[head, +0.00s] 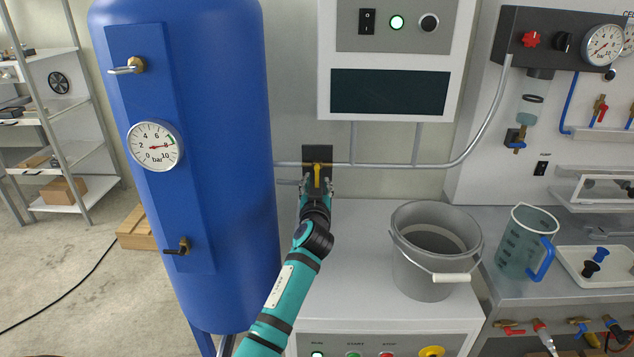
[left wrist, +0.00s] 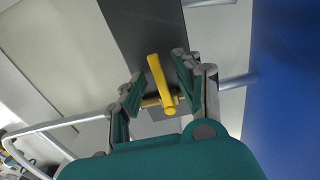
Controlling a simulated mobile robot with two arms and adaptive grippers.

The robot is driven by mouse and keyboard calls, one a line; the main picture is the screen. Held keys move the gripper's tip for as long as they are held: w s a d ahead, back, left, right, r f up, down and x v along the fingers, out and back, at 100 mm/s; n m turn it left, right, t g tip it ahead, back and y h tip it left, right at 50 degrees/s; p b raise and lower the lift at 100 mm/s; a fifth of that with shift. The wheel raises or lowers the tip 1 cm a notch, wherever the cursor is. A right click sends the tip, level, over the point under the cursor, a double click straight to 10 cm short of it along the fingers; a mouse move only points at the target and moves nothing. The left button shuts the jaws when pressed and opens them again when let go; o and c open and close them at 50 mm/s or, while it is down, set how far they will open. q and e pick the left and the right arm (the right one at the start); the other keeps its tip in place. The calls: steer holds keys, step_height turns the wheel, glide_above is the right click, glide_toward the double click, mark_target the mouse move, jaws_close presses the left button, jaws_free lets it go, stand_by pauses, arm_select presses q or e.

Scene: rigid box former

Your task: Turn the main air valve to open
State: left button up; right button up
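The main air valve has a yellow lever handle (head: 317,174) in front of a dark mounting plate (head: 317,154), on the grey pipe between the blue tank and the wall panel. In the head view the lever stands upright, across the horizontal pipe. My left gripper (head: 316,186) is at the valve from below, fingers on either side of the lever. In the left wrist view the open fingers (left wrist: 158,88) flank the yellow lever (left wrist: 160,82), with visible gaps; I see no grip on it. My right gripper is not in view.
The blue tank (head: 190,60) with a pressure gauge (head: 155,146) stands close left of my left arm. A grey bucket (head: 420,272) stands on the cabinet top to the right. A control box (head: 395,50) hangs above. The cabinet top (head: 350,235) between arm and bucket is clear.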

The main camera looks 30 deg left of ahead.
arm_select(q)
steer(key=shift+w+a, duration=0.3)
steer(key=shift+w, duration=0.15)
jaws_close()
steer(key=shift+f, duration=0.1)
stand_by(0.3)
